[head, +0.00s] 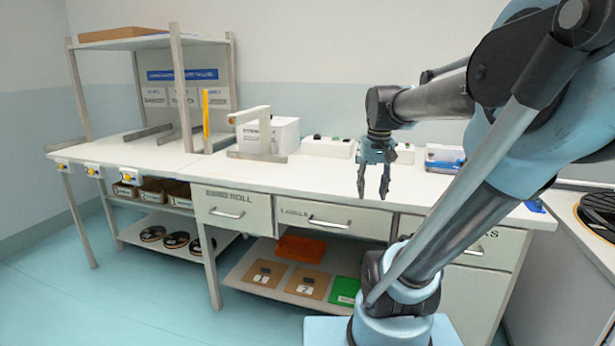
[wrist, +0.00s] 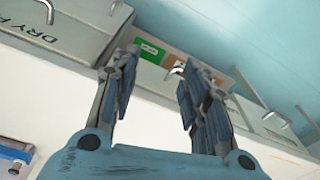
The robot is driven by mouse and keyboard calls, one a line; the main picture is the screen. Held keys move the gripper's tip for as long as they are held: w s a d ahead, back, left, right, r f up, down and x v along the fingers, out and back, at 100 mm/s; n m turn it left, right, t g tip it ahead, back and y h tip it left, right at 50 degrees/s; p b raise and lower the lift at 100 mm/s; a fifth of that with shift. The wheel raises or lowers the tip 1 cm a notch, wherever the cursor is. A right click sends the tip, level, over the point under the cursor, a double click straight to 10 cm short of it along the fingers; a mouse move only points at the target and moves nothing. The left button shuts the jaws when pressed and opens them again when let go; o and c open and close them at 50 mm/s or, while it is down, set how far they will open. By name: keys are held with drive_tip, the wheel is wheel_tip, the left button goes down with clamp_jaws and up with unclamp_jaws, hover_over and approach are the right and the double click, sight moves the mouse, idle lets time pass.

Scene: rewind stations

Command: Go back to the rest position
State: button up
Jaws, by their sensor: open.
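My gripper (head: 372,182) hangs in front of the white workbench (head: 350,180), above the drawer fronts, with its fingers pointing down. The two fingers stand apart and nothing is between them. In the wrist view my gripper (wrist: 158,85) is also open, with the bench's front edge and drawers beyond it. My arm is bent, reaching from its base at the lower right up and over to the bench.
A drawer (head: 333,219) lies below the bench top. An orange tray (head: 301,248), cardboard pieces and a green card (head: 346,290) are on the lower shelf. A white box (head: 268,135) stands on the bench. Blue floor (head: 150,300) is clear at left.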

drive_tip(key=s+f+t, duration=0.1)
drive_tip(key=s+f, duration=1)
drive_tip(key=f, duration=0.3)
drive_tip(key=shift+d+f+n, duration=0.15)
drive_tip(key=shift+f+n, duration=0.15)
drive_tip(key=shift+n, duration=0.1)
drive_tip(key=shift+w+f, duration=0.2)
drive_tip(key=shift+w, duration=0.15)
